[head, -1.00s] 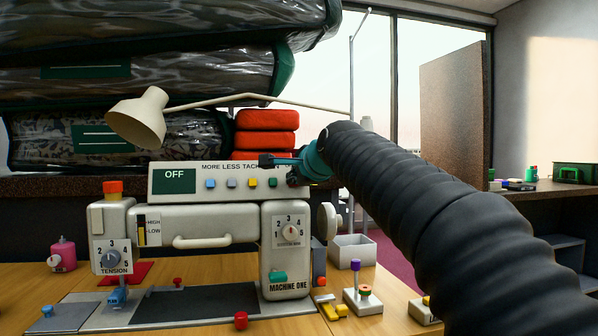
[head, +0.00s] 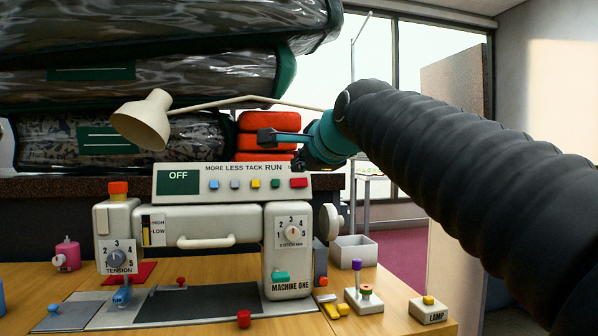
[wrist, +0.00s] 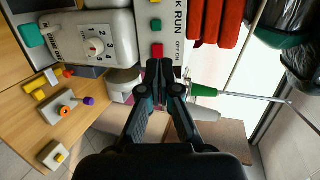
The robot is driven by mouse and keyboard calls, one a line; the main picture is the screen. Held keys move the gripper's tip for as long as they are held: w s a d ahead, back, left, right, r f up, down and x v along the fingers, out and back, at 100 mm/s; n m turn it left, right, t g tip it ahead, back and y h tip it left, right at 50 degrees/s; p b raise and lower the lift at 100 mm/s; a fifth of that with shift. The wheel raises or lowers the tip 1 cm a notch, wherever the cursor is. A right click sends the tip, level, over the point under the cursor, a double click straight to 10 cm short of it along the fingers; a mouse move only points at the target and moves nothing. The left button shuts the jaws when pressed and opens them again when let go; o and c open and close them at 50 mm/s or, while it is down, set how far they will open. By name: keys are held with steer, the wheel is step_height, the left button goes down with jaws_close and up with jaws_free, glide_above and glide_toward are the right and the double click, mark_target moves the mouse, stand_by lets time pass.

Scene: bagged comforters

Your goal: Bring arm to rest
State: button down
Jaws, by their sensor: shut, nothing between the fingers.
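My gripper (head: 268,137) is shut and empty. In the head view it is raised above the right end of the sewing machine's control panel (head: 232,170), in front of the red folded stack (head: 268,120). My arm reaches in from the right in a black ribbed sleeve. In the wrist view the fingers of my gripper (wrist: 158,75) are together, in front of the panel's RUN end (wrist: 180,20). I cannot tell if they touch anything. The panel's display reads OFF.
The sewing machine (head: 215,225) stands on a wooden table (head: 400,300). Bagged comforters (head: 150,80) are stacked behind it, with a cream lamp (head: 145,118) in front. A LAMP button box (head: 428,310), a knob stand (head: 363,298) and a white bin (head: 354,250) are at the right.

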steer(key=shift+s+d+r, duration=0.1)
steer(key=shift+s+r, duration=0.15)
steer(key=shift+s, duration=0.4)
steer(key=s+d+f+n+g+h, duration=0.15)
steer(key=f+n, duration=0.35)
steer(key=f, duration=0.5)
steer(key=s+d+f+n+g+h, duration=0.1)
steer(key=s+d+f+n+g, duration=0.2)
steer(key=f+n, duration=0.5)
steer(key=s+d+f+g+h, duration=0.1)
steer(key=s+d+f, duration=0.6)
steer(key=s+f, duration=0.3)
steer(key=s+d+f+g+h, duration=0.2)
steer(key=s+d+f, duration=0.4)
steer(key=s+f, duration=0.5)
steer(key=shift+s+d+f+n, duration=0.3)
steer(key=shift+d+f+n, duration=0.1)
steer(key=shift+f, duration=1.6)
